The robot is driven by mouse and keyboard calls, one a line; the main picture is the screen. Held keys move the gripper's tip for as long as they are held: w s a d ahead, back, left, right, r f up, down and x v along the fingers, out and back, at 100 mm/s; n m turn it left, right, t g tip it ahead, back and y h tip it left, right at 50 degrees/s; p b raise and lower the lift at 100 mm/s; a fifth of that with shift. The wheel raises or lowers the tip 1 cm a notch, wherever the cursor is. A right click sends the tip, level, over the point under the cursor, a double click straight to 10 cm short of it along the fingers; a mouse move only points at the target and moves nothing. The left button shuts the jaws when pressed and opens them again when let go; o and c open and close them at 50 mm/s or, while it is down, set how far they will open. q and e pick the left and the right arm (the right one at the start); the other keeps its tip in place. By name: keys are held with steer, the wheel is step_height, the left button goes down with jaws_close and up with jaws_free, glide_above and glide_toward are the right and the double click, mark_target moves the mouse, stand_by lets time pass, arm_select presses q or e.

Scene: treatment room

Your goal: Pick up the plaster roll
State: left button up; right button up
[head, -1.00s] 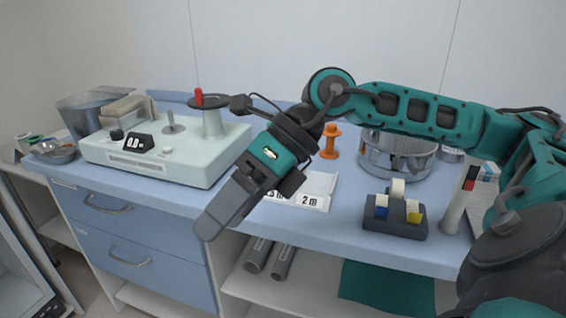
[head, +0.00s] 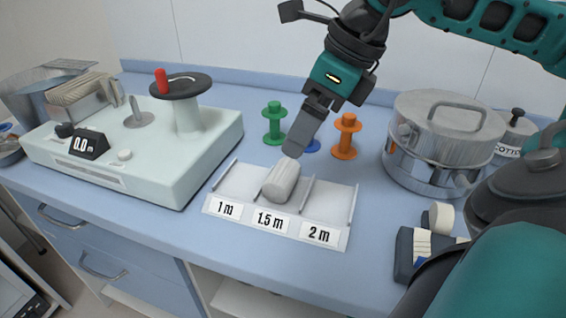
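A whitish roll (head: 280,183), which looks like the plaster roll, lies in the middle compartment, marked 1.5 m, of a white divided tray (head: 332,200). The compartments marked 1 m and 2 m are empty. My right gripper (head: 294,152) points down just above and behind the far end of the roll. I cannot tell whether it touches the roll. Its fingers show from the side as one grey shape, so their opening is hidden. My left gripper is not in view.
A winding machine (head: 150,150) with a red-knobbed disc stands left. Green (head: 274,125) and orange (head: 346,137) spools stand behind the tray, with something blue between them. A lidded metal pot (head: 440,140) and a dark tape holder (head: 405,255) are at right. The counter before the tray is clear.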

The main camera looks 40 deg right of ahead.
mark_target(285, 170)
steer(key=x, duration=0.2)
steer(key=d+x, duration=0.1)
steer(key=x, duration=0.1)
steer(key=b+x, duration=0.1)
steer(key=x, duration=0.2)
steer(key=shift+w+d+f, duration=0.1)
steer(key=shift+w+f, duration=0.05)
steer(key=shift+w, duration=0.1)
steer(key=shift+s+b+x, duration=0.2)
steer(key=shift+b+x, duration=0.2)
steer(key=shift+x, duration=2.3)
steer(key=shift+f, duration=0.1)
steer(key=shift+c, duration=0.2)
steer(key=c, duration=0.7)
steer(key=shift+c, duration=0.2)
